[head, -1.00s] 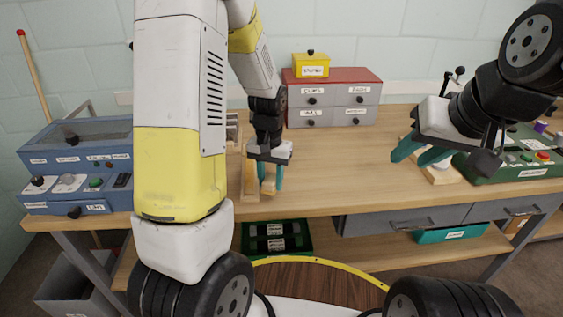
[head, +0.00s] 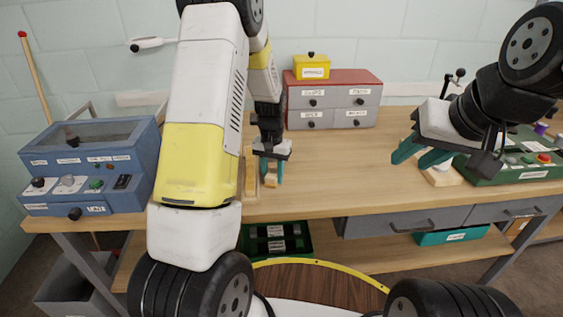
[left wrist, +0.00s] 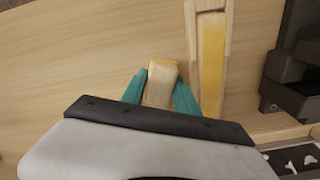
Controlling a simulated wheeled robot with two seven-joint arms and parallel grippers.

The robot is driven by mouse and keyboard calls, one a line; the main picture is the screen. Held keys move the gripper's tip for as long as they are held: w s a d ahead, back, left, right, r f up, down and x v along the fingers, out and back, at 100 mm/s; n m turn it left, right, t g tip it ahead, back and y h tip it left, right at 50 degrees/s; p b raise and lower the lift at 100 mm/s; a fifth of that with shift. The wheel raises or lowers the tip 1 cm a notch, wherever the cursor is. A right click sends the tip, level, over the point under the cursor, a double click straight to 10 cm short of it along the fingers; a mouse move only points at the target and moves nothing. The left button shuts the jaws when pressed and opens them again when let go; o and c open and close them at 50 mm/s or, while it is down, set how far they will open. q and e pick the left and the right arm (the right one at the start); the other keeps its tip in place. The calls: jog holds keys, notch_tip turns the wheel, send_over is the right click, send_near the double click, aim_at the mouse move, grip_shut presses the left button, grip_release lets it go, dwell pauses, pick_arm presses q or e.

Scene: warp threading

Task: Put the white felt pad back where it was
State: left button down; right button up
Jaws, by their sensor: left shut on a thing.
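My left gripper (head: 271,179) is at the table top in the head view, with its teal fingers pointing down. It is shut on a small pale wooden block (left wrist: 161,80), which shows between the fingers in the left wrist view. A long wooden piece with a yellowish strip (left wrist: 210,65) lies just beside the block, apart from it. My right gripper (head: 420,156) is open above the right part of the table, with no object between its fingers. I cannot make out a white felt pad for certain. A small white item (head: 442,170) shows partly under my right gripper.
A blue machine (head: 85,165) stands at the left of the wooden table (head: 340,180). A red-topped drawer cabinet (head: 333,100) with a yellow box (head: 311,68) stands at the back. A green panel (head: 525,160) is at the right. The table's middle is clear.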

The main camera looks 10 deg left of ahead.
aim_at(273, 173)
pick_arm(q)
jog(key=c, duration=1.2)
grip_release()
jog(key=shift+f, duration=0.15)
jog(key=s+r+t, duration=0.1)
jog(key=s+r, duration=0.1)
jog(key=r, duration=0.8)
jog(key=s+r, duration=0.3)
jog(key=r, duration=0.6)
jog(key=s+d+r+t+h, duration=0.1)
jog(key=s+r, duration=0.3)
jog(key=s, duration=0.5)
jog(key=s+d+r+t+h, duration=0.1)
jog(key=s+r+t, duration=0.3)
jog(key=s, duration=0.6)
jog(key=shift+s+r+n, duration=0.15)
jog(key=shift+r+n, duration=0.15)
jog(key=shift+r, duration=0.25)
jog(key=shift+d, duration=0.1)
